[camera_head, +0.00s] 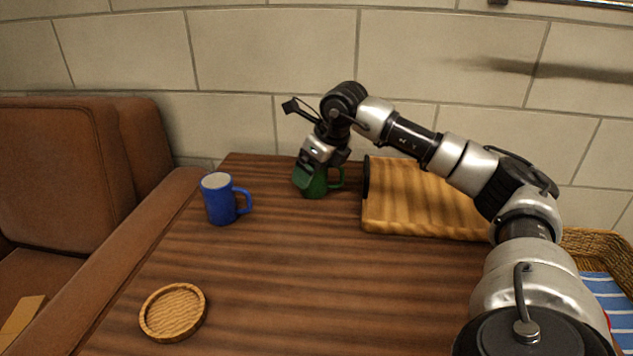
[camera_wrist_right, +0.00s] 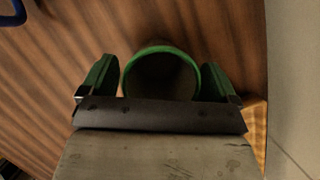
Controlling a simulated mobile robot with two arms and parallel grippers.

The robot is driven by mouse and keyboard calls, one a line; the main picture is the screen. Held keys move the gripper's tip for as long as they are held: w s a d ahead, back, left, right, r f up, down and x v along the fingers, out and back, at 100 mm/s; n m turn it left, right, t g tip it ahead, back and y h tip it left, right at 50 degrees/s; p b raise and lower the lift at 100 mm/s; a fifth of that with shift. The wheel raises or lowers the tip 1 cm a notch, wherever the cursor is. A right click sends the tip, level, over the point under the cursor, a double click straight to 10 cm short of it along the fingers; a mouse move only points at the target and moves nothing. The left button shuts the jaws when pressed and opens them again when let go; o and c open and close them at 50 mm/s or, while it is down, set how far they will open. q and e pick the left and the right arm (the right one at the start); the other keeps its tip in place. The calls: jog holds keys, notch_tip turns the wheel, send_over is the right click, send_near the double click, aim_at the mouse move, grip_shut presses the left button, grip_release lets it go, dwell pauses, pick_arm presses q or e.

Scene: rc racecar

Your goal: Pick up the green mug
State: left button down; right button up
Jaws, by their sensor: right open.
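The green mug (camera_head: 316,187) stands upright near the back edge of the wooden table, its handle to the right. My right gripper (camera_head: 310,172) is over it and hides much of its top. In the right wrist view the green mug (camera_wrist_right: 162,55) is seen from above, with its round rim and dark inside between the two fingers of my right gripper (camera_wrist_right: 157,76). The fingers are open, one on each side of the mug, with small gaps showing. My left gripper is not in view.
A blue mug (camera_head: 219,201) stands to the left on the table (camera_head: 290,270). A round wooden coaster (camera_head: 173,312) lies at the front left. A wooden board (camera_head: 410,210) lies right of the green mug. A tiled wall rises behind.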

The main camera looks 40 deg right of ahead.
jog(key=c, duration=1.2)
jog(key=shift+o, duration=0.2)
jog(key=shift+r, duration=0.15)
